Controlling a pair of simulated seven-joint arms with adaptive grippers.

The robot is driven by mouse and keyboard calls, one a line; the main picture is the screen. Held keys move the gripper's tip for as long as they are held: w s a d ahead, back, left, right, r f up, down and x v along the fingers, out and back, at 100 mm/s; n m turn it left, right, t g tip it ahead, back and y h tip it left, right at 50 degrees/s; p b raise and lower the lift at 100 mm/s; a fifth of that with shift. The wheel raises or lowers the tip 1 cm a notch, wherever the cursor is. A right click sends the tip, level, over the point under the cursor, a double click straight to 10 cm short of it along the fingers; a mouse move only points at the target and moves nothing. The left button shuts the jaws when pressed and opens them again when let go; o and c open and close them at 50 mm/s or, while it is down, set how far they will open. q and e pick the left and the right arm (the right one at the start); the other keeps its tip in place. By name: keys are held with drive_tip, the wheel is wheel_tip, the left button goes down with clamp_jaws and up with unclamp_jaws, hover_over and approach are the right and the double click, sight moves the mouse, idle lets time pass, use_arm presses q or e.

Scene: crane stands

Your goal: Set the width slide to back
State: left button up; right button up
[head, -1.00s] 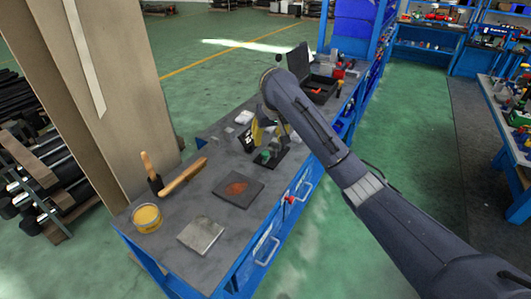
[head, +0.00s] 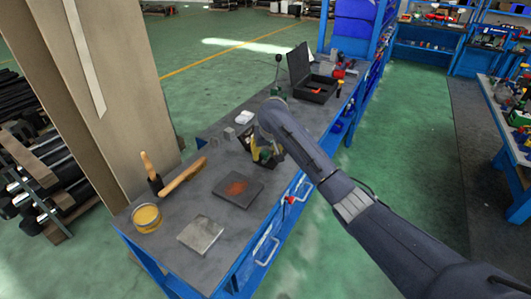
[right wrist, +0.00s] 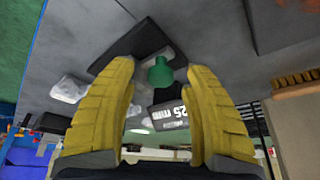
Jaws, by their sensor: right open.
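A green knob (right wrist: 160,72) on a dark fixture, which I take to be the width slide, shows in the right wrist view. Beside it is a dark block marked "25 mm" (right wrist: 170,115). The dark plate under the knob (right wrist: 128,42) lies on the grey bench. My right gripper (right wrist: 160,68) is open, with its yellow fingers either side of the knob; I see no clear contact. In the head view my right gripper (head: 260,152) is low over the bench and partly hides the fixture. My left gripper is not in view.
On the bench (head: 180,205) are a dark plate with a rusty patch (head: 238,188), a metal plate (head: 200,235), a yellow tin (head: 147,218) and a wooden-handled brush (head: 183,177). An open black case (head: 312,85) and an upright lever (head: 278,72) stand farther back.

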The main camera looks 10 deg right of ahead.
clamp_jaws()
idle(0.4)
idle(0.4)
